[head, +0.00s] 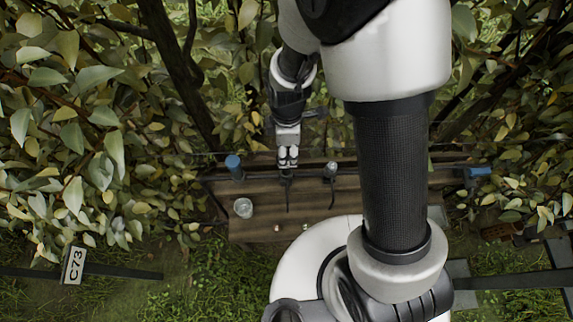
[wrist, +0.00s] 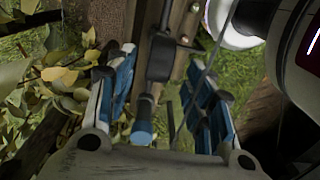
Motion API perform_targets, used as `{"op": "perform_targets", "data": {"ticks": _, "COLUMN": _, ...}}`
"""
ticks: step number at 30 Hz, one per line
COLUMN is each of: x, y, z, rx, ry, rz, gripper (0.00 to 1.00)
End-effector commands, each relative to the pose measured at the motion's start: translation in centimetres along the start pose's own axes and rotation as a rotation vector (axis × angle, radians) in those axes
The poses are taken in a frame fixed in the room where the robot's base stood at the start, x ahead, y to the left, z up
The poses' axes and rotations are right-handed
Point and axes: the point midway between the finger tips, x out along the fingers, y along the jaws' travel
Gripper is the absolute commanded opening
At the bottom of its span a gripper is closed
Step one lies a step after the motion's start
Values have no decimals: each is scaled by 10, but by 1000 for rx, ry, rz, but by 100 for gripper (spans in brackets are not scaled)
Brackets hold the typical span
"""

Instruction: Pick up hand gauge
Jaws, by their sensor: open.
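My gripper (head: 288,163) hangs over the wooden plank bench in the head view, pointing down. In the wrist view its two blue-padded fingers (wrist: 160,95) stand wide apart, with nothing gripped. Between them lies a dark tool, which looks like the hand gauge, with a black boxy part (wrist: 161,58) and a blue-grey rounded end (wrist: 143,125). The fingers appear to be on both sides of it without touching. In the head view a dark slim item (head: 287,187) shows just below my gripper, partly hidden by it; I cannot tell if it is the same tool.
The bench (head: 262,229) also carries a blue-topped item (head: 234,165), a clear cup (head: 243,208) and a grey-topped item with a thin dark part (head: 331,172). A blue item (head: 478,171) is at the right end. Leafy branches crowd the left and back. A C73 sign (head: 74,265) stands left.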

Motion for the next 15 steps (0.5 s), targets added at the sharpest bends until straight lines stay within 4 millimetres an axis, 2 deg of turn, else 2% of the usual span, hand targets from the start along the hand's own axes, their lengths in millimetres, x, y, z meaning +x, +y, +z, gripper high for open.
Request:
{"op": "perform_targets", "data": {"ticks": 1, "x": 7, "y": 0, "z": 0, "rx": 0, "ry": 0, "rz": -1, "gripper": 48}}
{"op": "perform_targets", "data": {"ticks": 8, "x": 18, "y": 0, "z": 0, "rx": 0, "ry": 0, "rz": 0, "gripper": 48}}
{"op": "perform_targets", "data": {"ticks": 15, "x": 54, "y": -1, "z": -1, "rx": 1, "ry": 0, "rz": -1, "gripper": 48}}
